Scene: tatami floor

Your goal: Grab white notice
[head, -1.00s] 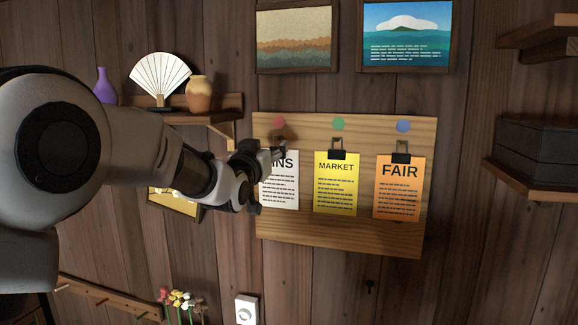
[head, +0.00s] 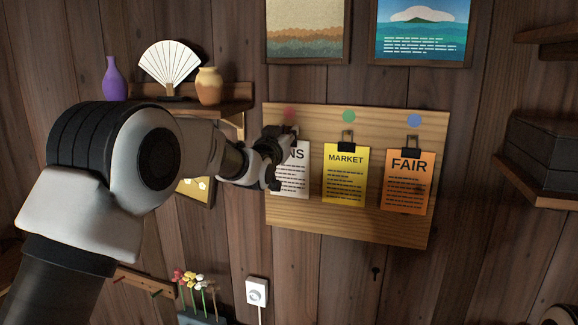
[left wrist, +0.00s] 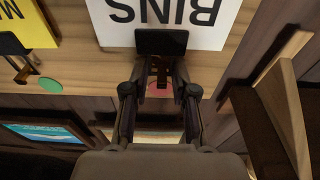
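The white notice (head: 291,180) hangs at the left of a wooden board, partly hidden by my left gripper (head: 284,150) in the head view. In the left wrist view the notice (left wrist: 205,22) appears upside down with "BINS" on it, held by a black clip (left wrist: 162,42). My left gripper (left wrist: 160,68) is at this clip, its two fingers apart, one on each side of the clip's lower part. Whether they touch it I cannot tell. My right gripper is not in view.
A yellow MARKET notice (head: 345,180) and an orange FAIR notice (head: 407,185) hang to the right on the same board (head: 340,225). A shelf (head: 235,116) with a fan and vases juts out at the left, close to my left arm.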

